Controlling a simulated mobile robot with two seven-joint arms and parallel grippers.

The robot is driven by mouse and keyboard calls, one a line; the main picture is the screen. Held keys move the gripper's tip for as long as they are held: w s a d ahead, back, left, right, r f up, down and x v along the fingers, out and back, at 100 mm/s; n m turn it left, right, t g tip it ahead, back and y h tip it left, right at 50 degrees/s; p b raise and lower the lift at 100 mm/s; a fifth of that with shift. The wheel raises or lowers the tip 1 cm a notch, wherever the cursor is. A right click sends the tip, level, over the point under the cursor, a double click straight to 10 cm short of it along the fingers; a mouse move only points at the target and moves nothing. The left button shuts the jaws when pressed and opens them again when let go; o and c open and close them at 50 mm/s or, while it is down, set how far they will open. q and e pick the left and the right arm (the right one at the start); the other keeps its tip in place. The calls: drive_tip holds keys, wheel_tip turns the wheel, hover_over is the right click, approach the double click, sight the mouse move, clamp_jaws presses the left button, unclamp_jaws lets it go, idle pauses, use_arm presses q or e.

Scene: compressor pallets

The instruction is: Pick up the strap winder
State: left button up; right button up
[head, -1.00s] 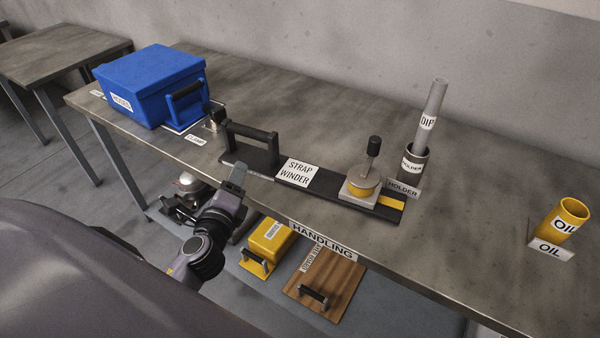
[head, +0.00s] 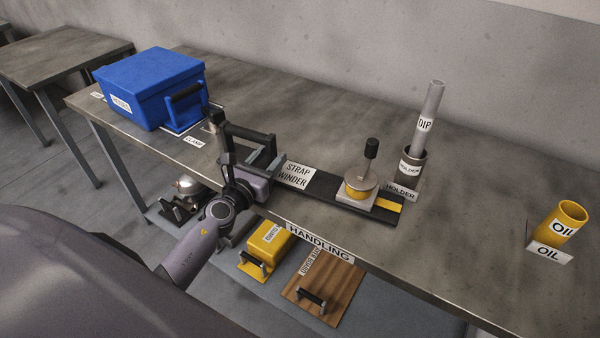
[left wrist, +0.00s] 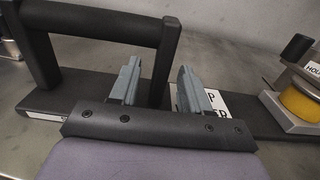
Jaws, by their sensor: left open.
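The strap winder (head: 346,197) is a long black bar lying on the workbench, with a black bridge handle at its left end and a yellow spool with a crank knob on a pale block at its right end. Its white label (head: 295,174) lies in the middle. My left gripper (head: 262,160) is open at the handle end. In the left wrist view its grey fingers (left wrist: 153,85) point toward the bar near the handle's right post (left wrist: 163,60); whether they straddle the post is unclear. The handle (left wrist: 95,22) shows at upper left there. My right gripper is not in view.
A blue box (head: 150,88) stands to the left. A dip tube in a holder (head: 411,168) and a yellow oil cup (head: 562,220) stand to the right. A yellow box (head: 268,245) and wooden board (head: 325,285) lie on the lower shelf.

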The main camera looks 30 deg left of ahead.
use_arm(q)
drive_tip(key=shift+w, duration=1.05)
clamp_jaws()
idle(0.6)
drive_tip(key=shift+r, duration=0.2)
